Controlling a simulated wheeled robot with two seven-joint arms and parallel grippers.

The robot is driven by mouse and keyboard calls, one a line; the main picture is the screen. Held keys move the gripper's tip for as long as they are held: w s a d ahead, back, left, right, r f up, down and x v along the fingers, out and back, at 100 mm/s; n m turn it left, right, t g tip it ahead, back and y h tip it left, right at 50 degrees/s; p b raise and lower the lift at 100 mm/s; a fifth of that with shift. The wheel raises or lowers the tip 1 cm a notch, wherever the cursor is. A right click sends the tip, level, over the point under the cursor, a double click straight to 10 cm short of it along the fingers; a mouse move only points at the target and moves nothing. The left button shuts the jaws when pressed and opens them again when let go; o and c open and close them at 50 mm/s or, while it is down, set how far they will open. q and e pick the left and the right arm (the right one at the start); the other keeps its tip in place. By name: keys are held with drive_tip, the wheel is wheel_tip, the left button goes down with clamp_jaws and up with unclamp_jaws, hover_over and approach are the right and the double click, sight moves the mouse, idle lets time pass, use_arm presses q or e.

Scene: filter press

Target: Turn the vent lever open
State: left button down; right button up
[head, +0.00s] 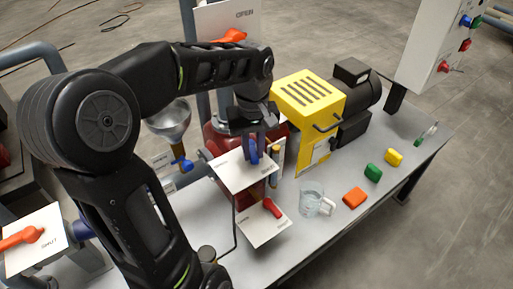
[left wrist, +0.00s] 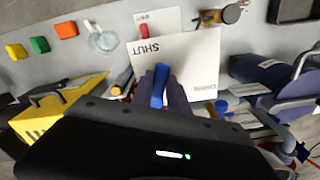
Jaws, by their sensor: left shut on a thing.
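A blue lever (head: 254,153) stands at a white label plate (head: 241,176) beside the red vessel (head: 215,143). My left gripper (head: 255,140) comes down on it from above, its two fingers shut on the lever's handle. In the left wrist view the blue lever (left wrist: 159,86) sits between the fingers (left wrist: 161,92). The white plate (left wrist: 193,62) there reads SHUT on one side; the small word on its other side is hard to read. The lever's base is partly hidden. No readable word names it as the vent lever. My right gripper is not in view.
A red lever (head: 272,208) on a lower white plate (head: 262,232) and a glass jug (head: 312,200) stand close by. A yellow-housed machine (head: 302,105) is to the right. Orange, green and yellow blocks lie along the table (head: 335,222). A funnel (head: 168,122) stands left.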

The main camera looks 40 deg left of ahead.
use_arm(q)
drive_tip(key=shift+s+a+m+p, duration=0.15)
drive_tip(key=shift+a+m, duration=0.55)
drive_tip(key=shift+m, duration=1.55)
drive_tip(key=shift+s+a+m+p, duration=0.1)
drive_tip(key=shift+s+a+m, duration=0.45)
drive_tip(key=shift+m, duration=1.75)
drive_tip(key=shift+w+a+m+p, duration=0.1)
drive_tip(key=shift+a+m, duration=0.8)
drive_tip(key=shift+m, duration=1.35)
drive_tip(key=c, duration=1.3)
unclamp_jaws()
drive_tip(key=shift+r, duration=0.1)
